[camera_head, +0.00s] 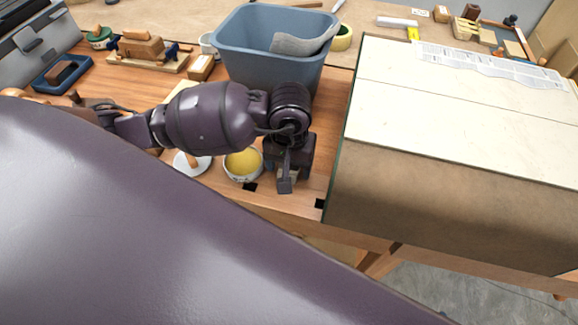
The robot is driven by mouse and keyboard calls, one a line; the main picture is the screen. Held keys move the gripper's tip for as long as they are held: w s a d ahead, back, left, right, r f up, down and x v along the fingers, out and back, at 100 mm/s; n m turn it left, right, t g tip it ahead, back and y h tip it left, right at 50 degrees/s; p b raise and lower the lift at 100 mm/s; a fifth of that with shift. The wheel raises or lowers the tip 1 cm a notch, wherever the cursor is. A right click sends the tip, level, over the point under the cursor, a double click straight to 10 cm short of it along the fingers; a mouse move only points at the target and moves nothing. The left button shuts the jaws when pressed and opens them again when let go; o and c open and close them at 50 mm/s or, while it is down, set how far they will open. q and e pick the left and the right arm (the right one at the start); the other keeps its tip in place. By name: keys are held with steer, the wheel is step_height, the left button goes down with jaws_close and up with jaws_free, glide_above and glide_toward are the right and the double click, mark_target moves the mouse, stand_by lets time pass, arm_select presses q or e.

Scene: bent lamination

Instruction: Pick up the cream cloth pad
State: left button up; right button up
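I cannot clearly pick out a cream cloth pad in the head view. My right gripper is out of view.
A blue-grey bin (268,62) with a light grey piece (303,41) inside stands behind the gripper. A large cream-topped block (450,115) stands close on the right. Wooden tools (142,48) are at the back left.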

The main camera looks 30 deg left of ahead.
arm_select(q)
steer(key=c, duration=0.8)
steer(key=shift+r, duration=0.5)
step_height(320, 180, up, 9)
steer(key=shift+r, duration=0.15)
step_height(320, 180, up, 10)
steer(key=shift+p, duration=0.35)
steer(key=shift+o, duration=1.2)
steer(key=shift+c, duration=1)
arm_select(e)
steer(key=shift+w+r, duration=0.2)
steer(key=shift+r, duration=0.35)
